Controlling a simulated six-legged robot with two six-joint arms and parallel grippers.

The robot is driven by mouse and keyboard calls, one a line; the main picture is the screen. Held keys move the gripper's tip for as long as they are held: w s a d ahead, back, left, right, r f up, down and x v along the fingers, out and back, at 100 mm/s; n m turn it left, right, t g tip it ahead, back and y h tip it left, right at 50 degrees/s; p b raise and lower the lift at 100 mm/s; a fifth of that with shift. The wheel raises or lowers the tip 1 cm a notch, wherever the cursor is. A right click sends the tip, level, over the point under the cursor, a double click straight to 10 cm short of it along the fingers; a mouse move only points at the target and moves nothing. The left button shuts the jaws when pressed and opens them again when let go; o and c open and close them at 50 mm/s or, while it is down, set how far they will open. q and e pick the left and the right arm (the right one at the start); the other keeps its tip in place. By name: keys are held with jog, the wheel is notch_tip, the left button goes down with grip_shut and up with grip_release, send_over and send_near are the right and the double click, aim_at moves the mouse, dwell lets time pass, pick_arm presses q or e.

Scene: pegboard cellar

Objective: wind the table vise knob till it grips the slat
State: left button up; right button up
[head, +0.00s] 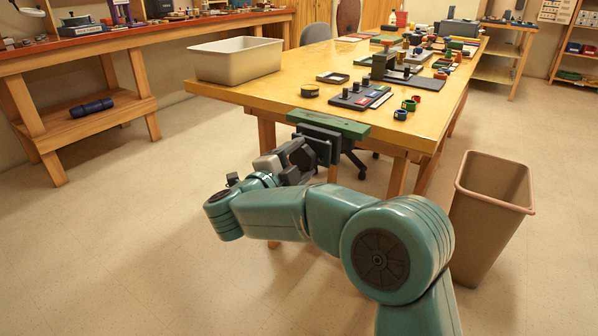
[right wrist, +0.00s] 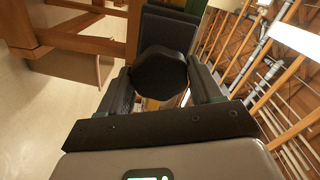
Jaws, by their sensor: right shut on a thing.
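The table vise (head: 318,143) is a dark block on the near edge of the yellow table. The green slat (head: 328,124) lies level along that edge, just above the dark front jaw. I cannot tell whether the jaw touches it. My right gripper (head: 299,157) is at the front of the vise. In the right wrist view the knob (right wrist: 160,74) is black and many-sided, and it sits between the two fingers, which are shut on it. The vise jaw (right wrist: 165,25) shows behind the knob. The vise screw is hidden. My left gripper is not in view.
The table (head: 240,96) carries a beige tub (head: 234,60), a round dark tin (head: 310,91), small green cups (head: 409,105) and several other items. A tan bin (head: 490,210) stands on the floor at the right. The floor at the left is clear up to the workbench (head: 130,42).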

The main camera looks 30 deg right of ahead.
jog(key=m+b, duration=0.6)
jog(key=shift+f, duration=0.3)
jog(key=shift+r+m, duration=0.15)
jog(key=shift+m, duration=0.55)
jog(key=shift+r+m, duration=0.1)
jog(key=shift+m, duration=0.3)
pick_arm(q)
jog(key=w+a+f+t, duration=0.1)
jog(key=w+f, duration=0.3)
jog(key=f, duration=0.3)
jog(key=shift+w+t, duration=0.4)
pick_arm(e)
jog(key=shift+m, duration=2.2)
jog(key=o, duration=1)
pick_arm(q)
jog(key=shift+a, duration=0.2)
pick_arm(e)
jog(key=shift+a, duration=0.15)
